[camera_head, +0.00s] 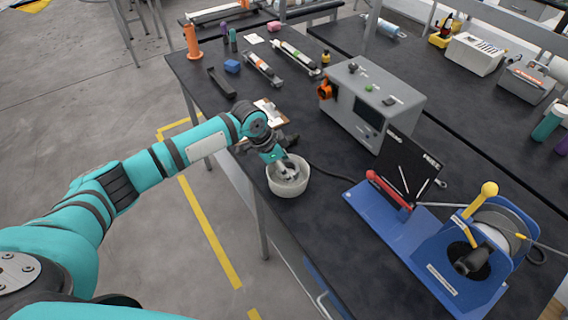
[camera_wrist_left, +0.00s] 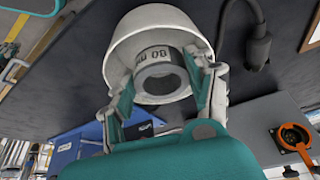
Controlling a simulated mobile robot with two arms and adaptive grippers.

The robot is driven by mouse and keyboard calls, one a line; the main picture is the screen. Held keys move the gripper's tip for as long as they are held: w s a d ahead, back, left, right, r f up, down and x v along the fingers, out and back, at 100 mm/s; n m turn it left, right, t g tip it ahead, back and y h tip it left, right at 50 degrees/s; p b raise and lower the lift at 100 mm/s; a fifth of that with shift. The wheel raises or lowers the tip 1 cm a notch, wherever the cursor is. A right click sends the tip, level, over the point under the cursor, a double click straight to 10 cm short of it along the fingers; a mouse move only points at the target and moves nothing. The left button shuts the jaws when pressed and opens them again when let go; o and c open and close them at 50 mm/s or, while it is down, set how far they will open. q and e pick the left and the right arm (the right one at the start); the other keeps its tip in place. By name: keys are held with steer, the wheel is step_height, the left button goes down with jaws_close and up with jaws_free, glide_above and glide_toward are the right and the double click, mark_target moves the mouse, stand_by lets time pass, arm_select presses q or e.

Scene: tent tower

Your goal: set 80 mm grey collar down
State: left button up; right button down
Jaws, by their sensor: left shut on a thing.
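The grey collar (camera_wrist_left: 160,70) shows in the left wrist view, a thick ring with dark "80" lettering that reads upside down. My left gripper (camera_head: 286,172) points down into a white bowl (camera_head: 289,187) on the near part of the dark bench. In the left wrist view the two fingers of my left gripper (camera_wrist_left: 162,88) lie on either side of the collar, shut on it. The white bowl (camera_wrist_left: 155,18) surrounds the collar there. Whether the collar touches the bowl's floor cannot be told. My right gripper is not in view.
A grey instrument box (camera_head: 372,105) stands behind the bowl, and a blue-based rig (camera_head: 435,255) with a red lever stands to the right. A clipboard (camera_head: 268,112) lies behind my gripper. The bench's left edge is close to the bowl. Some bare bench lies in front of the bowl.

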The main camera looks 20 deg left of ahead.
arm_select(q)
steer(key=shift+f, duration=0.7)
steer(key=o, duration=0.9)
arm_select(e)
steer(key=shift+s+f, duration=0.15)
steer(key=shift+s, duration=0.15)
arm_select(q)
steer(key=shift+r, duration=0.1)
steer(key=shift+r, duration=0.2)
steer(key=b+v, duration=0.2)
steer(key=v, duration=1)
steer(key=shift+r, duration=0.4)
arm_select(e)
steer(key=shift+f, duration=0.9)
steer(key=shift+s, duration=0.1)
